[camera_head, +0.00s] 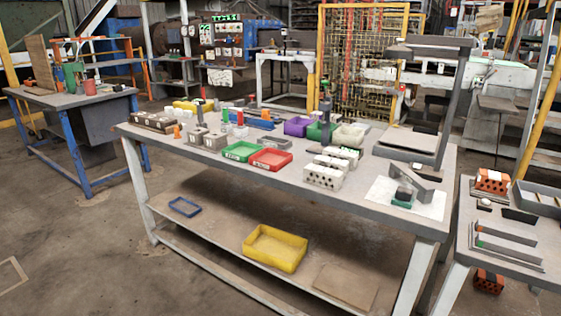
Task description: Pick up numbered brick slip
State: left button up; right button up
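No number can be read on any piece at this size, so I cannot tell which one is the numbered brick slip. On the long workbench (215,166) a pale hollow brick (322,178) with round holes lies at the front, right of the middle. Several grey blocks (208,139) stand left of the middle, and a row of brown-grey blocks (155,122) lies at the far left end. A small dark green block (402,197) sits on a white sheet at the right. Neither of my grippers is in view.
Green (239,151) and red (271,159) trays sit at the bench's front edge. A yellow bin (275,249) stands on the lower shelf. A side table (466,268) at the right bears an orange brick (492,181). Open floor lies at the front left.

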aim_at(331, 162)
jog(key=u, duration=0.6)
jog(key=i, duration=0.85)
jog(key=u, duration=0.15)
